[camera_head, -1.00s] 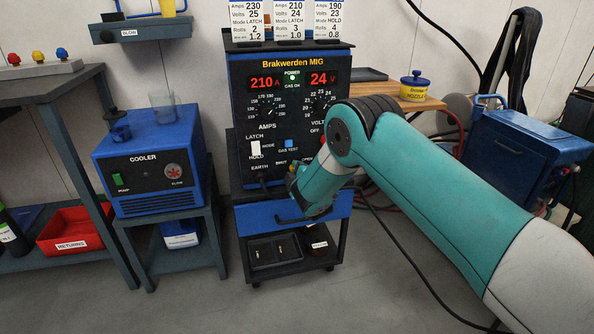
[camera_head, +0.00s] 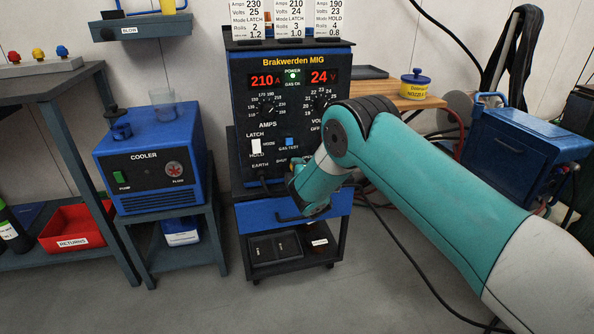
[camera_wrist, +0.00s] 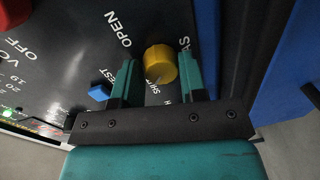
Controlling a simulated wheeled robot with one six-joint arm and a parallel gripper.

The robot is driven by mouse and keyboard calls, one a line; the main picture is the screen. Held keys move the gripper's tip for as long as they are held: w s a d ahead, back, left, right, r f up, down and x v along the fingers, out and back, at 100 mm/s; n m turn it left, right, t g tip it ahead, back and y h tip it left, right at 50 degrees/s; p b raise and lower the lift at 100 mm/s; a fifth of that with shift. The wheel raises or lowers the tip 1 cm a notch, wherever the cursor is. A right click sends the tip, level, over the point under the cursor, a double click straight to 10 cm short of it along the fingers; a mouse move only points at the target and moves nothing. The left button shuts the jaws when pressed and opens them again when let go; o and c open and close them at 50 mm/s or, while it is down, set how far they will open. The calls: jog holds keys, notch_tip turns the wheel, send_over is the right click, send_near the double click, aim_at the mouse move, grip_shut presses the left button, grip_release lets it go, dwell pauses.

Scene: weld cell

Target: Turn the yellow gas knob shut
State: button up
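The yellow gas knob (camera_wrist: 160,64) is on the dark front panel of the welder (camera_head: 250,120), in the upper middle of the wrist view. The words OPEN, SHUT and GAS are printed around it. A pale mark on the knob lies on its side near the word SHUT; its exact aim is hard to read. My gripper (camera_wrist: 158,74) is open, with one teal finger on each side of the knob. A narrow gap shows at the left finger; the right finger is very close, and contact cannot be told.
A blue gas test button (camera_wrist: 98,93) is just left of my left finger. A red knob (camera_wrist: 14,12) is at the wrist view's upper left. A blue cooler (camera_head: 150,165) stands left of the welder, a blue toolbox (camera_head: 510,145) right.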

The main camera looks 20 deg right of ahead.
jog(key=o, duration=0.3)
jog(key=s+r+b, duration=0.1)
jog(key=s+b, duration=1)
jog(key=s, duration=0.6)
jog(key=shift+s+r, duration=0.2)
jog(key=shift+r, duration=0.05)
